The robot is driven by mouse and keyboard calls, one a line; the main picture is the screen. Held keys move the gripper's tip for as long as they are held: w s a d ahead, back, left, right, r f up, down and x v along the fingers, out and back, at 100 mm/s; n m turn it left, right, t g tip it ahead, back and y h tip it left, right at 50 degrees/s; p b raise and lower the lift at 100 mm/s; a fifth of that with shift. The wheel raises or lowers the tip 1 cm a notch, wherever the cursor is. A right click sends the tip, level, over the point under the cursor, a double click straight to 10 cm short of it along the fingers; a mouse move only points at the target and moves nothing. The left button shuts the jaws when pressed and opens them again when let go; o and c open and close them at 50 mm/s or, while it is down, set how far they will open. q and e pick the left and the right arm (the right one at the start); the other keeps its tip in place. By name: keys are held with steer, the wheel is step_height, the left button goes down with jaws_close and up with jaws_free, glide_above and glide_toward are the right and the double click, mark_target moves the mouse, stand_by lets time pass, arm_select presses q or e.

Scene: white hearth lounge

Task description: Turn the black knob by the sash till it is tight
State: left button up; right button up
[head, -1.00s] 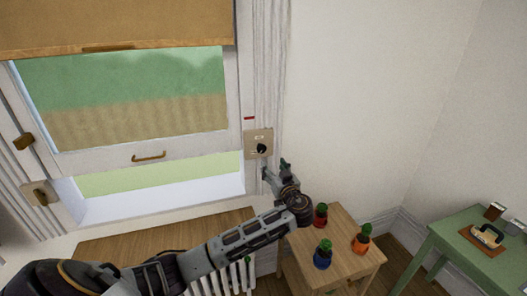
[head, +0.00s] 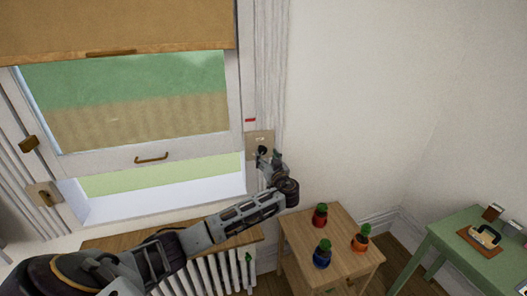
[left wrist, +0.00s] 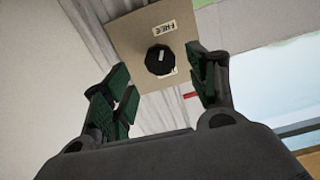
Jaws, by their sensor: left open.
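The black knob (head: 262,149) sits on a beige plate (head: 251,140) on the white window frame, right of the sash (head: 180,146). In the left wrist view the round black knob (left wrist: 160,60) has a pale mark and shows between and beyond the fingers. The plate (left wrist: 125,37) has a label reading "FREE" above the knob and another label, partly hidden, below it. My left gripper (head: 269,156) is open in front of the plate, its green-padded fingers (left wrist: 160,78) either side of the knob. I see no contact. My right gripper is out of view.
A wooden stool (head: 340,268) with small potted cacti stands below right. A green table (head: 460,246) with several items is at the far right. A white radiator (head: 212,272) with a wooden top is under the window. A second beige plate (head: 44,195) is at left.

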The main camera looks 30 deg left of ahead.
mark_target(263, 152)
arm_select(q)
steer(key=shift+p+x, duration=0.5)
steer(key=shift+x, duration=1.45)
steer(key=shift+w+a, duration=0.2)
steer(key=shift+a, duration=0.1)
steer(key=shift+a, duration=0.1)
steer(key=c, duration=1)
steer(key=shift+c, duration=0.2)
